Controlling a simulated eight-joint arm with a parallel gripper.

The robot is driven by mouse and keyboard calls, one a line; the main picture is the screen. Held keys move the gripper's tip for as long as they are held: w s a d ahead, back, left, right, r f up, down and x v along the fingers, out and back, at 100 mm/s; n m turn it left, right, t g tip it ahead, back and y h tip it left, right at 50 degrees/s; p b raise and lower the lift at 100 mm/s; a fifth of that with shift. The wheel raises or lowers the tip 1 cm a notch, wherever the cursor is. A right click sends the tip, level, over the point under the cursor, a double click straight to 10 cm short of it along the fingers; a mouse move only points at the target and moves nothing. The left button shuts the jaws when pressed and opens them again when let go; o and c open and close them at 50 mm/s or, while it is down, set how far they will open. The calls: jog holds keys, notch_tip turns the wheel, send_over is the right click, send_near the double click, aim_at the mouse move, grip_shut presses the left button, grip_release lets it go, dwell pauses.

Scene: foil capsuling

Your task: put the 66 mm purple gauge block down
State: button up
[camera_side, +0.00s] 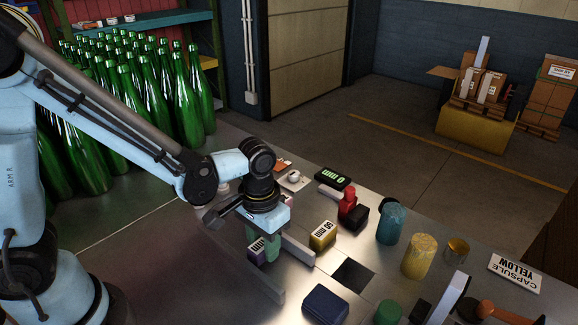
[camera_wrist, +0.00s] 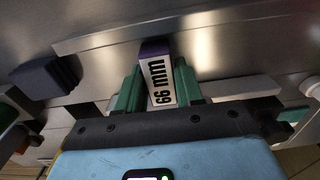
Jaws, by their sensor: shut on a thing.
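The purple gauge block (camera_wrist: 154,48) has a white face lettered "66 mm" and sits between the two green fingers of my gripper (camera_wrist: 158,84) in the wrist view. The fingers press on both its sides. In the side view my gripper (camera_side: 261,245) points down over the metal bench, and the purple block (camera_side: 256,251) shows low between the fingers, partly hidden by them. It is close to the bench top; I cannot tell whether its underside touches.
A yellow 50 mm block (camera_side: 323,236) stands to the right. Metal rails (camera_side: 262,284) lie close around my gripper. A dark blue block (camera_side: 325,305), teal cylinder (camera_side: 391,224) and yellow cylinder (camera_side: 419,257) stand further right. Green bottles (camera_side: 150,90) crowd behind.

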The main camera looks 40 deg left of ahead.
jog(key=shift+f, duration=0.55)
jog(key=shift+f, duration=0.1)
jog(key=o, duration=1.1)
notch_tip(320, 180, up, 12)
jog(key=s+a+r+t, duration=0.1)
jog(key=s+a+t, duration=0.1)
jog(key=a+t, duration=0.5)
jog(key=shift+s+a+r, duration=0.3)
jog(key=shift+s+a, duration=0.05)
jog(key=shift+a, duration=0.9)
